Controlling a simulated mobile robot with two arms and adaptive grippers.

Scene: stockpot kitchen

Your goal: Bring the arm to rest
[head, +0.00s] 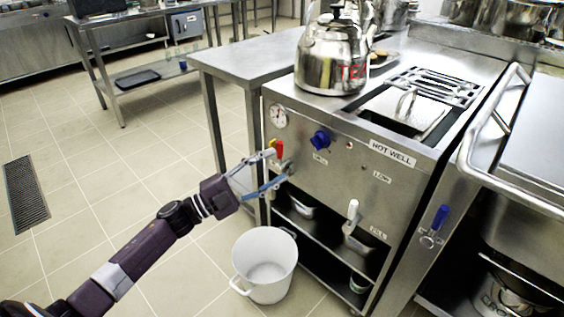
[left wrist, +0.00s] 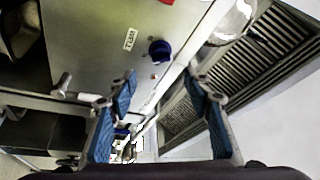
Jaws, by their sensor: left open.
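My left arm (head: 140,262) reaches in from the lower left in the head view. I cannot tell whether a finger touches the handle. In the left wrist view the gripper (left wrist: 160,90) has its two blue-padded fingers spread, with nothing held between them. My right gripper is not in view.
A white bucket (head: 265,270) stands on the floor below the gripper. A blue knob (head: 321,140) and a white-handled tap (head: 352,212) stick out from the panel. A steel kettle (head: 332,62) stands on top. The tiled floor on the left is clear, with a drain grate (head: 25,193).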

